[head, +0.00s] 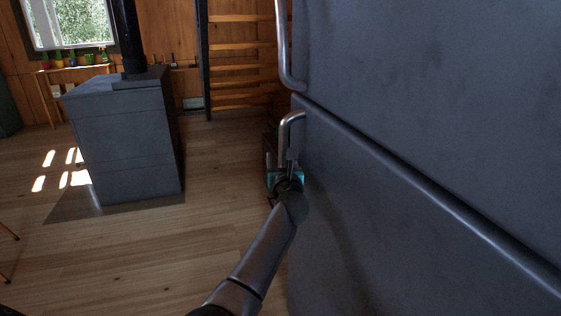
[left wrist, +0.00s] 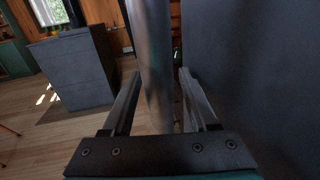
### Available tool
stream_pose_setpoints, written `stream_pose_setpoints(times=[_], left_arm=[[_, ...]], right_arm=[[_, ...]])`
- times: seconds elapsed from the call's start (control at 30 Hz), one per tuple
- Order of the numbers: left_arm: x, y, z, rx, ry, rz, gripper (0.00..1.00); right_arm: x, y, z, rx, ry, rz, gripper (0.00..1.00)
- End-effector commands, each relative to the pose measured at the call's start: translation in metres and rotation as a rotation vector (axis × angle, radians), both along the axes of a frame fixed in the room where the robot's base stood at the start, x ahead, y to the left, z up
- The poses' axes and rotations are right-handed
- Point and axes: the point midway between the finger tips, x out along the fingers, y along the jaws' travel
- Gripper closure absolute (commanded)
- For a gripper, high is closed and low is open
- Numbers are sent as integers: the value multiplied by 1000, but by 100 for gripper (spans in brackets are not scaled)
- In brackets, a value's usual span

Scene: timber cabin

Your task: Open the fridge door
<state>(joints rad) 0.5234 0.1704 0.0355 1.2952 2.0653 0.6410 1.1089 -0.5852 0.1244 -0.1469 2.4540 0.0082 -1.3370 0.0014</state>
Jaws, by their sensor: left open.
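The dark grey fridge (head: 440,190) fills the right of the head view, with an upper and a lower door split by a slanting seam. Both doors look shut. The upper door has a metal handle (head: 284,50), and the lower door has a metal handle (head: 287,128). My left gripper (head: 288,165) is at the lower handle. In the left wrist view its two open fingers stand on either side of the handle bar (left wrist: 152,65), with gaps visible. The fridge's flat face (left wrist: 255,70) is just right of the fingers. My right gripper is not in view.
A grey stove (head: 125,140) with a black pipe stands on the wooden floor to the left. A ladder (head: 240,60) and a small plant table (head: 75,68) are at the back. The floor between stove and fridge is clear.

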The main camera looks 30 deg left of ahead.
Motion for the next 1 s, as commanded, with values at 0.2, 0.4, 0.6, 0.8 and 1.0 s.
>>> stream_pose_setpoints(times=[0.2, 0.4, 0.6, 0.8, 1.0], left_arm=[[0, 0, 0, 1, -1, 0, 46], [0, 0, 1, 1, -1, 0, 69], [0, 0, 0, 1, -1, 0, 91], [0, 0, 0, 1, -1, 0, 100], [0, 0, 0, 1, 1, 0, 100]], right_arm=[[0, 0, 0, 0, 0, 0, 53], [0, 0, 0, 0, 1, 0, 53], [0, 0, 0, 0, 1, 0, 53], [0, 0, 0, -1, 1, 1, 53], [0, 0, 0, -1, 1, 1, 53]])
